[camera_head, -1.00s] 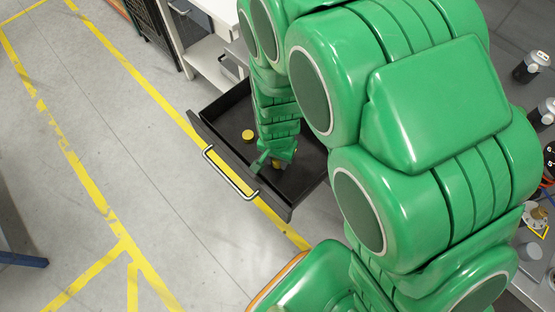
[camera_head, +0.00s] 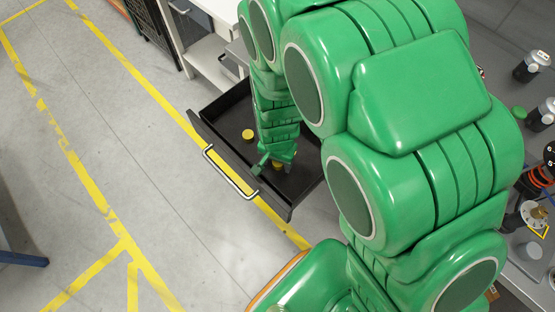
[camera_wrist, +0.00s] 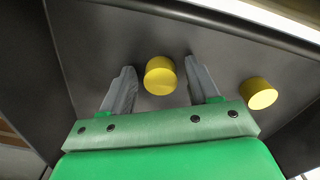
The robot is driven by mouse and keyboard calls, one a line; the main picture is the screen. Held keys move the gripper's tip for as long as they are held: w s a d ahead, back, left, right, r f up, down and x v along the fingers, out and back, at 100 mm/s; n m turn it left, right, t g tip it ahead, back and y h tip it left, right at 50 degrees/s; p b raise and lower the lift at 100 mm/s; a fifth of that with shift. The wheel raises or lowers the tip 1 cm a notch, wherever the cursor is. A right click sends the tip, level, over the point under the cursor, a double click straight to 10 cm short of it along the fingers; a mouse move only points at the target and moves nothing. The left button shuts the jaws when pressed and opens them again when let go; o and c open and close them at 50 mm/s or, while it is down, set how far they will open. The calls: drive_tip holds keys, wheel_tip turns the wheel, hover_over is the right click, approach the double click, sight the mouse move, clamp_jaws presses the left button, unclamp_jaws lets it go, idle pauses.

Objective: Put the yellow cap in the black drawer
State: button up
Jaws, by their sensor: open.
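The black drawer (camera_head: 219,115) is pulled open, with a light metal handle on its front. One yellow cap (camera_head: 249,134) lies on the drawer floor, left of my arm. A second yellow cap (camera_head: 277,166) is inside the drawer by my gripper, partly hidden by it in the head view. In the wrist view my gripper (camera_wrist: 160,66) is open, and this cap (camera_wrist: 160,82) sits between the two grey fingers with a gap on each side. The other cap (camera_wrist: 258,93) is to the right, outside the fingers. Both appear to rest on the drawer floor.
The drawer walls surround my gripper closely. A grey workbench (camera_head: 508,200) at the right holds black bottles (camera_head: 532,66) and a dial (camera_head: 532,214). A white cabinet (camera_head: 205,55) stands behind the drawer. The floor (camera_head: 130,150) at left is clear, with yellow lines.

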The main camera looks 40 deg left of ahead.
drive_tip(key=shift+r, duration=0.1)
wheel_tip(320, 180, up, 12)
idle(0.9)
drive_tip(key=shift+r, duration=0.1)
drive_tip(key=w+d+r+m, duration=0.1)
drive_tip(key=w+d+r, duration=0.25)
drive_tip(key=d, duration=0.45)
drive_tip(key=w+d+r+m+g, duration=0.1)
drive_tip(key=w+d+r, duration=0.2)
drive_tip(key=d+r, duration=0.35)
drive_tip(key=w+d+r+m, duration=0.1)
drive_tip(key=w+d+r, duration=0.2)
drive_tip(key=d, duration=0.7)
drive_tip(key=s+d+r, duration=0.3)
drive_tip(key=s+d, duration=0.2)
drive_tip(key=d, duration=0.4)
drive_tip(key=s+d+r+m, duration=0.1)
drive_tip(key=s+d+r, duration=0.3)
drive_tip(key=d, duration=0.5)
drive_tip(key=shift+s+d+m+g, duration=0.3)
drive_tip(key=shift+s+g, duration=0.1)
drive_tip(key=shift+s, duration=0.15)
drive_tip(key=shift+o, duration=0.3)
